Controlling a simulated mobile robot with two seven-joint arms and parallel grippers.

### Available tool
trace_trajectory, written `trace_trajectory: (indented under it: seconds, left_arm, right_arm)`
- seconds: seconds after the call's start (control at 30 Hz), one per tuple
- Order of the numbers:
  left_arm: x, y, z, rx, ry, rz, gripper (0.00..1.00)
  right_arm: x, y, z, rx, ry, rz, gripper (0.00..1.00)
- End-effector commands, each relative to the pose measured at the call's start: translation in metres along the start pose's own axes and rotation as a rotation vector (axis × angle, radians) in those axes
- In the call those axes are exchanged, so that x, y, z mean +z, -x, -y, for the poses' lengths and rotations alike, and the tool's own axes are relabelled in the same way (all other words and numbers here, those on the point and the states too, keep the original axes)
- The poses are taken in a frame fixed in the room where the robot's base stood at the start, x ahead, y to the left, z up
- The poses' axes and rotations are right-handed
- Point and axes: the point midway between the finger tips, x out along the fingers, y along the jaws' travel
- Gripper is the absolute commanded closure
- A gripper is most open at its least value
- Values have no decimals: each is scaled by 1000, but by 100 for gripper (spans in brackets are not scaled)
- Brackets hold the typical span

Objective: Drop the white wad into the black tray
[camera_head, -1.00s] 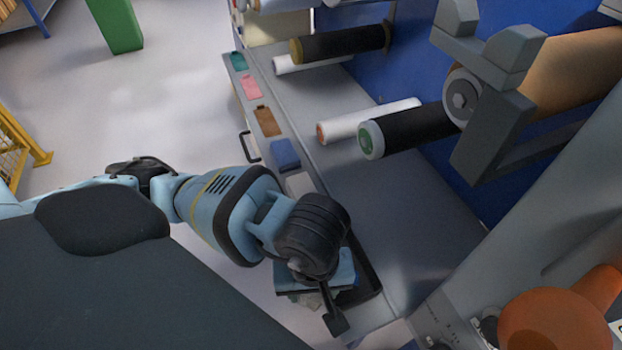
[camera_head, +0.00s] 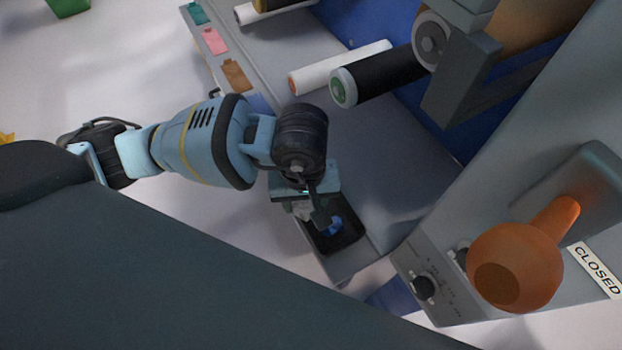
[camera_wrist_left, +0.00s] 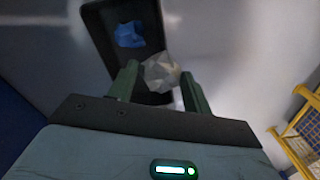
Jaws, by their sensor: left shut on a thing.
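My left gripper (camera_head: 312,214) is over the black tray (camera_head: 350,240) at the corner of the grey ledge. It is shut on the white wad (camera_wrist_left: 161,72), a crumpled pale lump between the two fingers in the left wrist view. The wad is mostly hidden by the gripper in the head view. In the left wrist view the wad overlaps the tray (camera_wrist_left: 97,28) near its edge; its height above the tray cannot be told. A blue wad (camera_head: 332,227) lies in the tray and also shows in the wrist view (camera_wrist_left: 129,34). My right gripper is not in view.
A white roller (camera_head: 340,68) and a black roller (camera_head: 375,80) stick out over the ledge behind the arm. An orange lamp-like piece (camera_head: 515,265) and a control panel with a knob (camera_head: 424,287) stand to the right. The ledge behind the tray is clear.

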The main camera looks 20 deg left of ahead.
Motion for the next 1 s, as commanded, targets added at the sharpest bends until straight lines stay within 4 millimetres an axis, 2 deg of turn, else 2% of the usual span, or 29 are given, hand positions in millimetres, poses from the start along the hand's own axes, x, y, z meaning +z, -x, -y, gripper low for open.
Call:
trace_trajectory:
  seconds: [0.1,0.3,0.7,0.9,1.0]
  left_arm:
    - [-27,-2,-7,1,4,-1,72]
    - [-55,-6,-14,1,1,0,72]
    - [-70,-8,-17,1,1,0,72]
    - [-67,-38,-16,-1,1,2,72]
    - [-68,-42,-17,2,-1,0,72]
  right_arm:
    - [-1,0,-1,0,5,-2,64]
    - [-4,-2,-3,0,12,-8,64]
    - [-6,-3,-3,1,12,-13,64]
    - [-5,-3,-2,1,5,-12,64]
    - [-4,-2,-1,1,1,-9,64]
